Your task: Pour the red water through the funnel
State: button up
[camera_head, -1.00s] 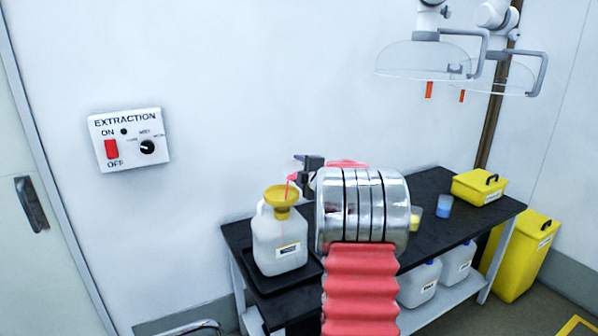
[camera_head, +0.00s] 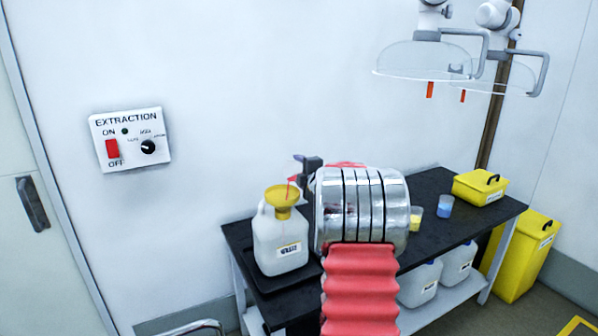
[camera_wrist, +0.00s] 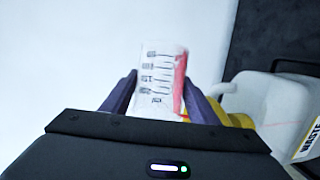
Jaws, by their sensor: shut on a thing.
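My gripper (camera_wrist: 160,97) is shut on a clear graduated beaker (camera_wrist: 155,75), with one finger on each side. The beaker is tilted, and red liquid (camera_wrist: 181,75) lies along its right side in the wrist view. In the head view my gripper (camera_head: 310,166) is behind my arm, above and right of the yellow funnel (camera_head: 282,196). A thin red streak (camera_head: 290,188) runs down towards the funnel's mouth. The funnel sits in the neck of a white jug (camera_head: 278,235) on the black bench. The wrist view shows the jug (camera_wrist: 262,98) with a WASTE label.
The black bench top (camera_head: 425,185) holds a yellow cup (camera_head: 415,218), a blue cup (camera_head: 445,206) and a yellow box (camera_head: 479,187). White jugs (camera_head: 418,283) stand on the lower shelf. A yellow bin (camera_head: 520,258) is at right. Clear extraction hoods (camera_head: 425,58) hang above.

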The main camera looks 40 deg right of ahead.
jog(key=shift+a+r+n+t+h, duration=0.1)
jog(key=shift+a+n+t+h, duration=0.25)
jog(key=shift+n, duration=0.55)
dwell(0.7)
dwell(0.6)
jog(key=shift+d+r+m+g+y, duration=0.1)
jog(key=shift+d+m+g+y, duration=0.35)
jog(key=shift+m, duration=0.55)
jog(key=shift+r, duration=0.15)
jog(key=shift+d+r+m+g+y, duration=0.2)
jog(key=shift+r+m+y, duration=0.15)
jog(key=shift+m, duration=0.3)
jog(key=shift+d+r+m+g+y, duration=0.1)
jog(key=shift+d+r+m+y, duration=0.2)
jog(key=shift+m, duration=0.35)
jog(key=shift+a+f, duration=0.1)
